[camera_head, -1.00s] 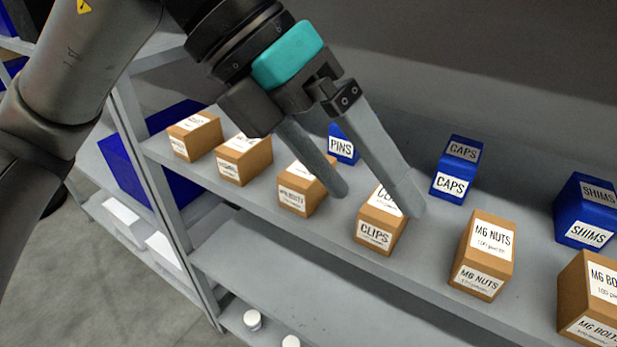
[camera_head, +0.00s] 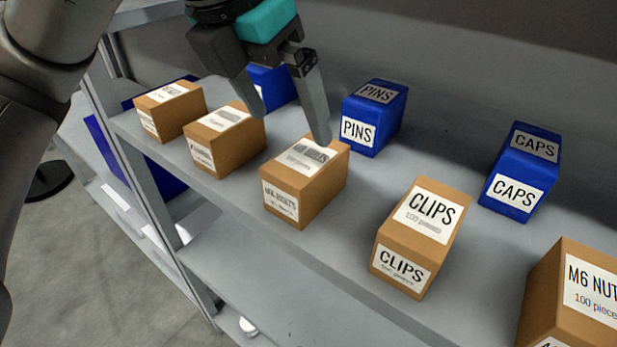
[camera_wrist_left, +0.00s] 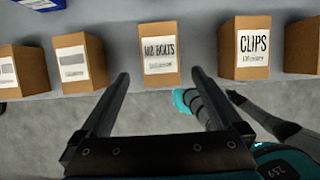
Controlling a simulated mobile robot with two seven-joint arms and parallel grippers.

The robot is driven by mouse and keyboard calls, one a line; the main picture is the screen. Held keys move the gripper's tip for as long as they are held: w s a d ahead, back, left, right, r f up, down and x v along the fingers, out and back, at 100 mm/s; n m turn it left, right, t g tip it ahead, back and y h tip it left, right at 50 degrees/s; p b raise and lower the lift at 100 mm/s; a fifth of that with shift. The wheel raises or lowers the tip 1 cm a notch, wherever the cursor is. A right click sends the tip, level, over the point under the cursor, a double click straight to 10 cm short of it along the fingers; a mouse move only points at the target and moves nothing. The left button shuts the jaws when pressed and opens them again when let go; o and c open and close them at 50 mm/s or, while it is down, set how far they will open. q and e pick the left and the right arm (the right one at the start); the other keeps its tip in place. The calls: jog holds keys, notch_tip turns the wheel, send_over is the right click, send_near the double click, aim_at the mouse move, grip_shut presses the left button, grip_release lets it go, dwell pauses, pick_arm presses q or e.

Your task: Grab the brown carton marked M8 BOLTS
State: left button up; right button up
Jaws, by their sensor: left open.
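The brown carton marked M8 BOLTS (camera_head: 325,187) stands on the shelf, between another brown carton and the CLIPS carton. My left gripper (camera_head: 291,124) is open and empty. In the head view its fingers point down, and one fingertip overlaps the back of the M8 BOLTS carton. In the left wrist view the open fingers (camera_wrist_left: 160,75) lie on either side of the carton's line, with the carton beyond them. I cannot tell any contact.
The CLIPS carton (camera_head: 420,237) stands to the right, then an M6 NUTS carton (camera_head: 545,290). A brown carton (camera_head: 224,139) stands close to the left, and another (camera_head: 169,110) beyond. Blue PINS (camera_head: 374,118) and CAPS (camera_head: 520,171) boxes stand behind. The shelf (camera_head: 345,250) has gaps between cartons.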

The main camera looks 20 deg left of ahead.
aim_at(312, 175)
pick_arm(q)
jog(key=p+x, duration=0.1)
jog(key=x, duration=1.2)
jog(key=shift+f, duration=0.1)
jog(key=shift+f+b, duration=0.2)
jog(key=shift+b, duration=0.2)
dwell(0.4)
grip_shut()
dwell(0.9)
